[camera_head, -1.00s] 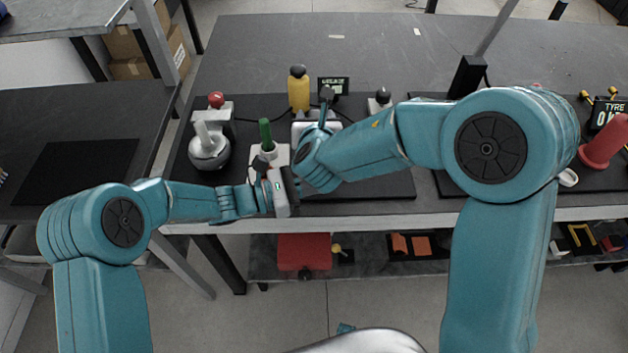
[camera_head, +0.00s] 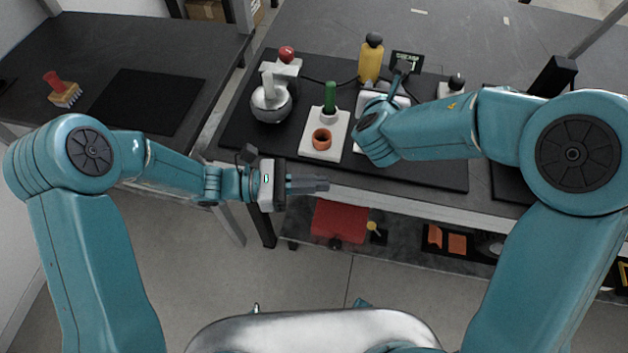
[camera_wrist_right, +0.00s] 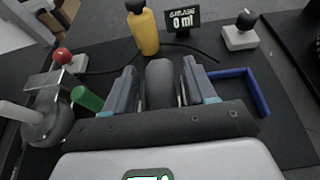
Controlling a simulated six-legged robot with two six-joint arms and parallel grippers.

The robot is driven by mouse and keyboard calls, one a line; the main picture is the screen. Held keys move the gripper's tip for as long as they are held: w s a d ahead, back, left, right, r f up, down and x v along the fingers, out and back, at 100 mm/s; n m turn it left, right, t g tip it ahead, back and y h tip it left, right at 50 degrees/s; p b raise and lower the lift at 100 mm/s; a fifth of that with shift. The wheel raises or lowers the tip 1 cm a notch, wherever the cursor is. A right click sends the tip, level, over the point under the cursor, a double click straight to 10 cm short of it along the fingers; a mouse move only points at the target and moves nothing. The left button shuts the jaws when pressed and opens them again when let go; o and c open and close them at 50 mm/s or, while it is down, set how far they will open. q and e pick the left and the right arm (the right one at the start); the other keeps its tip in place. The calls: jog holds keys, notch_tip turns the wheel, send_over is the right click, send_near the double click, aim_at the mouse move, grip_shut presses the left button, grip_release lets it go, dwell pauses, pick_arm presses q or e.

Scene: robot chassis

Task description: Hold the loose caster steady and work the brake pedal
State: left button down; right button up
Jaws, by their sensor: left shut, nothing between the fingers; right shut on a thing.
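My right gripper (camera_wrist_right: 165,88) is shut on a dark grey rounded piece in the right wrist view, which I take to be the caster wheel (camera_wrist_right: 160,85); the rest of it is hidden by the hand. In the head view the white hand of my right gripper (camera_head: 385,100) reaches over the bench and hides its fingers. My left gripper (camera_head: 312,185) is shut and empty in front of the bench's front edge, its fingers pointing right. I cannot pick out the brake pedal for certain.
A grey dome with a white handle (camera_head: 270,105) and a red-knobbed block (camera_head: 287,58) stand at left. A green handle (camera_head: 330,97) and orange ring (camera_head: 321,139) sit on a white base. A yellow bottle (camera_head: 371,62), a display (camera_head: 407,63) and a blue angled bar (camera_wrist_right: 247,85) are nearby.

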dwell(0.3)
jog(key=o, duration=1.5)
jog(key=shift+o, duration=0.5)
jog(key=s+a+b, duration=0.2)
jog(key=s+b, duration=0.1)
jog(key=s, duration=0.6)
jog(key=shift+s+a, duration=0.3)
jog(key=shift+a, duration=0.1)
jog(key=shift+s, duration=0.1)
